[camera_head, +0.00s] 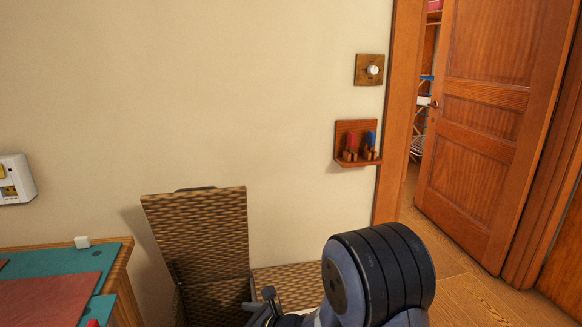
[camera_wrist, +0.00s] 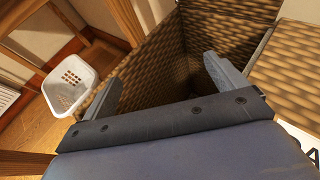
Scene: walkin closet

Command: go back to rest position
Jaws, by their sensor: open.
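My gripper (camera_wrist: 163,88) is open in the wrist view, with its two grey fingers spread wide and nothing between them. It is over a woven brown basket (camera_wrist: 165,55), whose inside shows beyond the fingers. In the head view the same basket (camera_head: 205,235) stands against the wall with a raised woven lid. My arm's dark rounded link is at the bottom right of the head view and hides part of the basket. Only a small part of the gripper (camera_head: 262,308) shows there, low and beside the basket.
A table with a green mat (camera_head: 70,262) stands at the left. A wooden holder with red and blue items (camera_head: 358,143) and a dial (camera_head: 373,70) are on the wall. A wooden door (camera_head: 490,120) stands open at the right. A white basket (camera_wrist: 70,82) is in the wrist view.

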